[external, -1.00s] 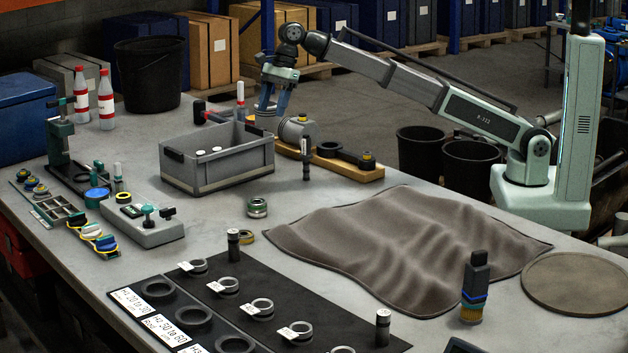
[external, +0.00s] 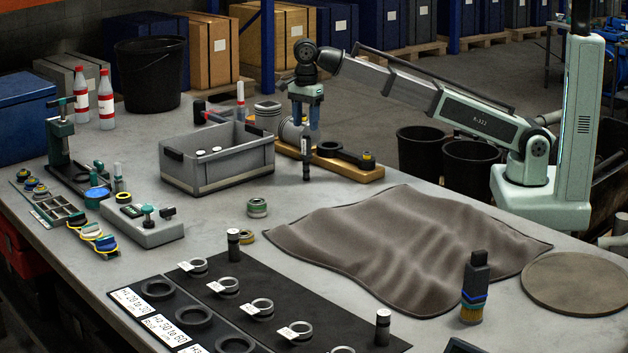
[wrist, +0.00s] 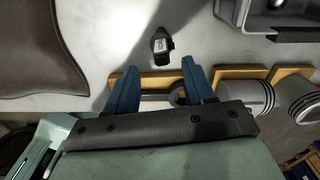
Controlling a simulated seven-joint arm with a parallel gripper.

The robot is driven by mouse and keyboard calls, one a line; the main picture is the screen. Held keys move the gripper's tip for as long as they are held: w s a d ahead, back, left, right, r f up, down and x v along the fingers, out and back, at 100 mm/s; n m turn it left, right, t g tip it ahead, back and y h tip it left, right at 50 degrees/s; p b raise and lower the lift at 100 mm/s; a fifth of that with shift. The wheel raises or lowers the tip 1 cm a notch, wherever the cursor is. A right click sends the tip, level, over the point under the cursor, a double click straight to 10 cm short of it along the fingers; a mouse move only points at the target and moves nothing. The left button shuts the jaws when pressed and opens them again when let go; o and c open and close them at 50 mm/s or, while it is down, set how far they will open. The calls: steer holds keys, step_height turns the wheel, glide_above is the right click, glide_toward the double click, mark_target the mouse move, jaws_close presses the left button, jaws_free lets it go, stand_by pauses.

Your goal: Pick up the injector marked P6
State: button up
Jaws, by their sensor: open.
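A dark injector-like piece (external: 306,160) with a pale label stands on the bench in front of the wooden board. The label is too small to read, so I cannot confirm P6. My gripper (external: 306,122) points down above the wooden board, behind and above this piece. In the wrist view my gripper (wrist: 162,82) shows two blue fingers spread apart, with nothing held between them.
The wooden board (external: 352,174) carries a piston and a connecting rod (external: 345,153). A grey bin (external: 217,175) stands to the left. A brown cloth (external: 400,245) covers the bench at right. A black mat (external: 265,300) with several rings lies in front.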

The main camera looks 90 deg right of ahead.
mark_target(306, 136)
steer(key=shift+d+f, duration=0.2)
steer(key=shift+f, duration=3.85)
steer(key=shift+c, duration=0.2)
jaws_close()
